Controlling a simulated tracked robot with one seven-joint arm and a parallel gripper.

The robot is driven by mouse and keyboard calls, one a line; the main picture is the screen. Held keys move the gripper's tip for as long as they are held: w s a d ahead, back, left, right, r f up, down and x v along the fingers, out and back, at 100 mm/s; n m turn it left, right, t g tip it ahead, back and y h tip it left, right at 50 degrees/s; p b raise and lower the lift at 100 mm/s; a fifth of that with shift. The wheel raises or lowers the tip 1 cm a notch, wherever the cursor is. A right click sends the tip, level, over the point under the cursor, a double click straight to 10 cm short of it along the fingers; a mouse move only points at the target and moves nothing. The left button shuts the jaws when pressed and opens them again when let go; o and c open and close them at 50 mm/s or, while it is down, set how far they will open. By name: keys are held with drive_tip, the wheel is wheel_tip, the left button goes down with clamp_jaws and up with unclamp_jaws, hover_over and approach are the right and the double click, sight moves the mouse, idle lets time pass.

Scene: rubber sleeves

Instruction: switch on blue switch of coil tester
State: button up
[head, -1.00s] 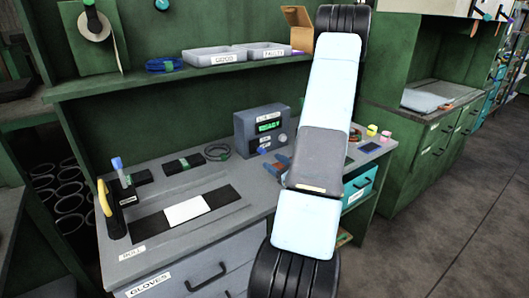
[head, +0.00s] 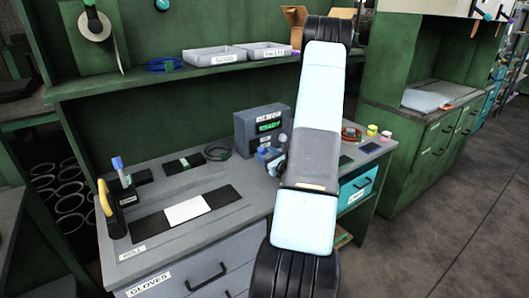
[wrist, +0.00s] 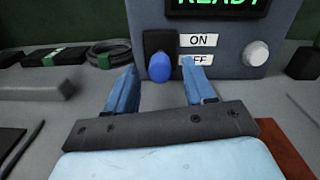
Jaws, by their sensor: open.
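The coil tester (head: 263,127) is a dark grey-blue box on the bench, with a green READY display. In the wrist view its front (wrist: 230,60) fills the upper middle. The blue switch (wrist: 160,66) has a rounded blue handle that hangs down from a black plate, level with the lower OFF label; the ON label (wrist: 197,40) is above. My gripper (wrist: 158,85) is open, with one blue finger on each side of the switch's lower part. The fingers look empty, and I cannot tell whether either touches the switch. In the head view my gripper (head: 268,156) is at the tester's front, partly hidden by my arm.
A light knob (wrist: 256,53) sits right of the labels. A coiled cable (wrist: 109,53) and a dark case with a green band (wrist: 72,56) lie left of the tester. A shelf with two grey trays (head: 214,55) hangs above the bench.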

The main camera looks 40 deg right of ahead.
sight(259, 150)
drive_tip(key=shift+w, duration=1.25)
